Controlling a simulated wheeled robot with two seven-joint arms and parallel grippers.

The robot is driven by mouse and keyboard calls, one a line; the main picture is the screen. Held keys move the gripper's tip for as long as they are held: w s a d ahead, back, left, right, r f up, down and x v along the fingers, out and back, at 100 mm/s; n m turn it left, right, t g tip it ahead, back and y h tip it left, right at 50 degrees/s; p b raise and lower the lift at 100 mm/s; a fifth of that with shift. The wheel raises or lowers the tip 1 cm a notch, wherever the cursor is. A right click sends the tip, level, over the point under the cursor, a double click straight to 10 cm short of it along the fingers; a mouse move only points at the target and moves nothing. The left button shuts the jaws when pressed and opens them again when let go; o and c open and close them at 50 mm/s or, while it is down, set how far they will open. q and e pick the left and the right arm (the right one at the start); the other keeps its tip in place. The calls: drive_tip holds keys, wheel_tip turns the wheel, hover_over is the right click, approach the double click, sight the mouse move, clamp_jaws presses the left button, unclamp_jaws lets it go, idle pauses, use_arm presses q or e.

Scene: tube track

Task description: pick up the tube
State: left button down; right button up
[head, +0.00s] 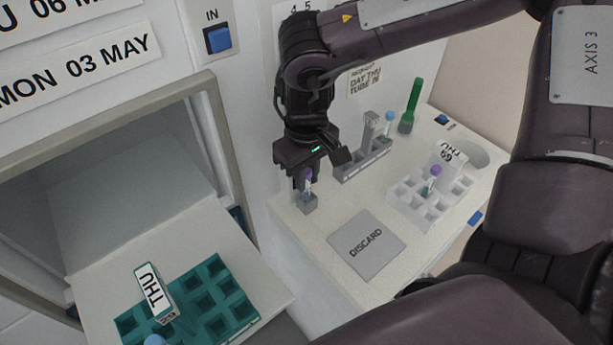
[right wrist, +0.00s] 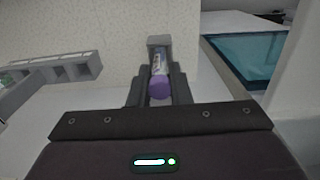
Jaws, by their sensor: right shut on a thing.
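The tube (head: 308,184) with a purple cap stands upright at a small grey holder (head: 308,206) on the left edge of the white counter. My right gripper (head: 307,180) is over it, shut on the tube with a finger on each side. In the right wrist view the purple cap (right wrist: 159,88) shows between the fingers, with the grey holder (right wrist: 159,41) beyond. The tube's lower end is hidden by the holder. My left gripper is in neither view.
A grey rack (head: 362,168) with a blue-capped tube (head: 389,118), a green tube (head: 410,105), a white rack (head: 424,212) with another purple-capped tube (head: 434,172), and a grey discard pad (head: 365,245) share the counter. A teal rack (head: 213,322) lies lower left.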

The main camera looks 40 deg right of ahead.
wheel_tip(320, 180, up, 28)
drive_tip(key=p, duration=0.3)
drive_tip(key=shift+p, duration=0.35)
drive_tip(key=shift+f, duration=0.15)
